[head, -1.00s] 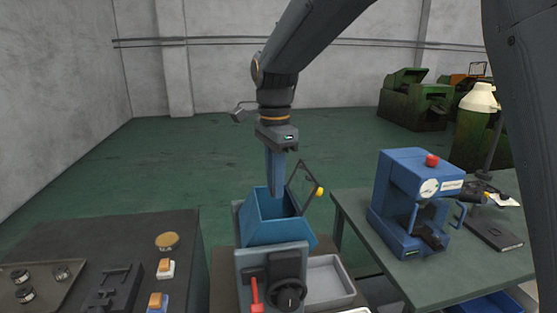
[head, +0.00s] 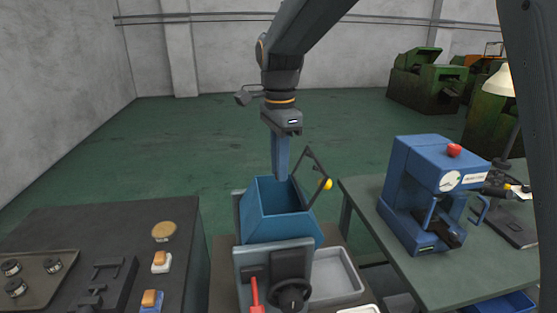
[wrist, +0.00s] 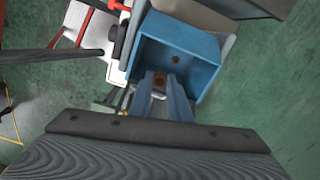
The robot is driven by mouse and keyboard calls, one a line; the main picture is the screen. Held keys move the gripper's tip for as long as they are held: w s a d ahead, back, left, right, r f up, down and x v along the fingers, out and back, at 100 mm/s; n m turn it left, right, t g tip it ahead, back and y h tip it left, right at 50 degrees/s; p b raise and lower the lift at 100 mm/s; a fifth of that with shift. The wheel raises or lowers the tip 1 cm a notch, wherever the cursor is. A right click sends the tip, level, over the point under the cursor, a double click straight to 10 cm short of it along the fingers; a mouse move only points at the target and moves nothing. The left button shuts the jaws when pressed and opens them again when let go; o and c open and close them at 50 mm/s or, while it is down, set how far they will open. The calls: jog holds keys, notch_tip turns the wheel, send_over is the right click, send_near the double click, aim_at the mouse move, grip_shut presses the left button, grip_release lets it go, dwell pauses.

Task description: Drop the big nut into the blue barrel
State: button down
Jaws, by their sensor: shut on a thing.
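The blue barrel (head: 282,227) is an open, square-sided bin on a grey stand in the middle of the head view. It also shows in the wrist view (wrist: 203,50), where I look down into it. My gripper (head: 280,178) points down at the barrel's back rim, its blue fingers close together. In the wrist view my gripper (wrist: 160,82) has its fingertips over the barrel's opening. A small brownish thing, likely the big nut (wrist: 159,79), shows between the fingertips, mostly hidden. A small dark round spot lies on the barrel's floor; I cannot tell what it is.
A thin dark frame with a yellow knob (head: 325,184) stands at the barrel's right. A handwheel (head: 292,294) and red lever (head: 256,293) are in front. A grey tray (head: 335,277) lies right. A blue press (head: 432,190) stands on the right table; a dark bench (head: 75,230) is left.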

notch_tip(320, 180, down, 6)
jog(key=b, duration=0.4)
jog(key=shift+r+b, duration=0.15)
jog(key=shift+b, duration=0.15)
jog(key=c, duration=1.6)
grip_release()
jog(key=shift+o, duration=0.2)
notch_tip(320, 180, up, 8)
jog(key=shift+f+b, duration=0.1)
jog(key=shift+b, duration=1.1)
jog(key=shift+s, duration=0.1)
